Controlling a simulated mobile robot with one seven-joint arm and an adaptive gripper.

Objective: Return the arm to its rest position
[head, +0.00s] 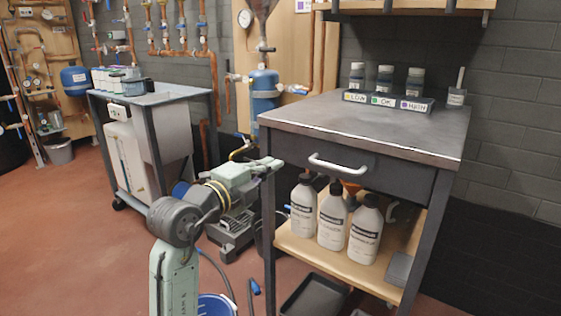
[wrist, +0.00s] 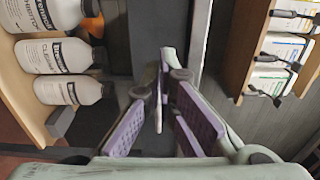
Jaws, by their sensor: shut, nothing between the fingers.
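My arm (head: 182,214) rises from the lower middle of the head view and bends toward the dark bench. My gripper (head: 272,163) is at the bench's front left corner, beside the drawer front and left of its handle (head: 340,168). Whether it touches the bench cannot be told. In the wrist view, my gripper (wrist: 168,78) shows purple-padded fingers that converge at the tips, with nothing held between them.
White bottles (head: 332,218) stand on the bench's lower shelf; they also show in the wrist view (wrist: 62,56). A bench (head: 385,118) carries a labelled vial rack (head: 388,101). A cart (head: 150,97) and a blue bucket (head: 217,306) stand nearby.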

